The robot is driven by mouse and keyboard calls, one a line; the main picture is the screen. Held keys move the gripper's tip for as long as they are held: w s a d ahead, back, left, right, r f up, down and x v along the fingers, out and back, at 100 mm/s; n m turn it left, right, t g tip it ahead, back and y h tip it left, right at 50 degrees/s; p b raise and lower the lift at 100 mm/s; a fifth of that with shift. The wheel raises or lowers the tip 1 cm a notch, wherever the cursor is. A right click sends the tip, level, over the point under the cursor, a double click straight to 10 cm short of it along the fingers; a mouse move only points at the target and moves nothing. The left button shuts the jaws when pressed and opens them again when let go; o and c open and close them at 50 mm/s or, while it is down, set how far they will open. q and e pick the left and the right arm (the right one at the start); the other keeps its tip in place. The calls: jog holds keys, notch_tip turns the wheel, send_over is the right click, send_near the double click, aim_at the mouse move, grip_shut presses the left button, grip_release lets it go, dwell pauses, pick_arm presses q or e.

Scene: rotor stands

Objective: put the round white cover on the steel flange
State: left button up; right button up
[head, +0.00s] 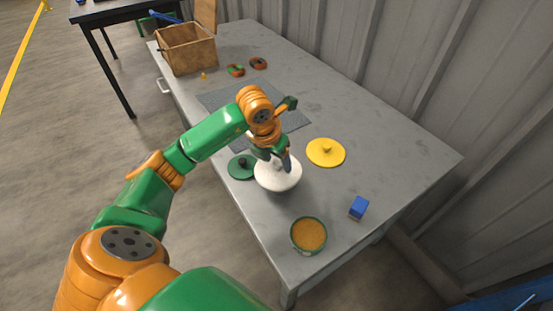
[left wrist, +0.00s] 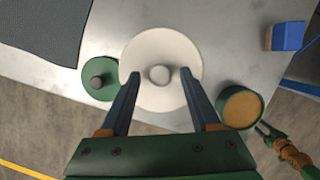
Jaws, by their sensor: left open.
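The round white cover (head: 279,179) is a disc with a small knob, near the left edge of the grey table. In the left wrist view the white cover (left wrist: 155,48) lies beyond the fingers, its knob between the two fingertips. My left gripper (head: 283,163) is right above the cover, pointing down. The left wrist view shows the fingers of my left gripper (left wrist: 160,76) spread apart with a gap either side of the knob. No steel flange can be made out; what is under the cover is hidden. My right gripper (left wrist: 263,130) seems to show small at lower right.
A green disc with a dark knob (head: 239,168) lies close beside the cover. A yellow disc (head: 325,153), a blue block (head: 358,207) and a round orange-topped container (head: 308,234) stand nearby. A grey mat (head: 222,99) and wooden box (head: 187,47) are farther back. The right side is clear.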

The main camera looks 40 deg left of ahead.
pick_arm(q)
jog(key=p+v, duration=0.1)
jog(key=v, duration=1.1)
